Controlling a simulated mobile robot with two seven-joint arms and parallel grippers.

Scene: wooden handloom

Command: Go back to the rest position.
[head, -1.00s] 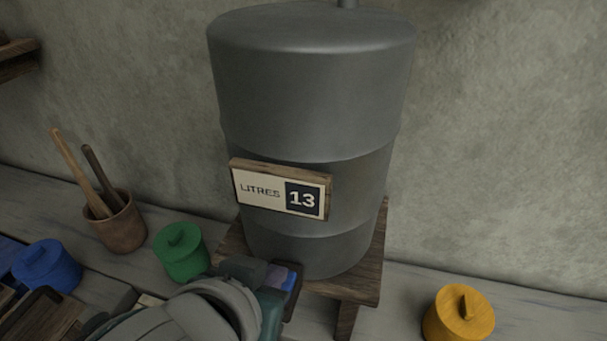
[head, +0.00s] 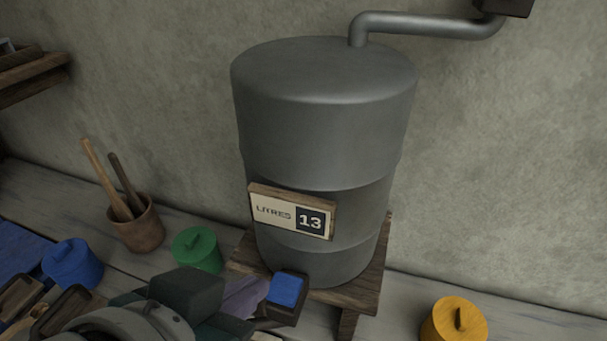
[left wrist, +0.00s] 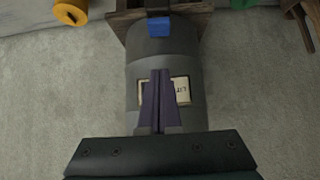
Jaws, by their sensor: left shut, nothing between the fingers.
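My left gripper (head: 243,297) is in front of the wooden stand's left side in the head view, its purple fingers partly covered by my own wrist. In the left wrist view the two fingers (left wrist: 159,100) are together, with nothing visible between them. The grey metal tank (head: 325,120) stands upright behind the gripper, with a plate (head: 292,212) reading "LITRES 13". A dark block with a blue face (head: 286,290) sits at the tank's base, just right of the fingers. The blue face also shows in the left wrist view (left wrist: 158,27). My right gripper is not in view.
The tank stands on a wooden stand (head: 360,292). Green (head: 197,250), blue (head: 72,264) and yellow (head: 455,320) lidded pots stand around it. A brown cup (head: 138,226) holds wooden sticks. A pipe (head: 430,24) leaves the tank's top. A shelf (head: 30,72) is at upper left.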

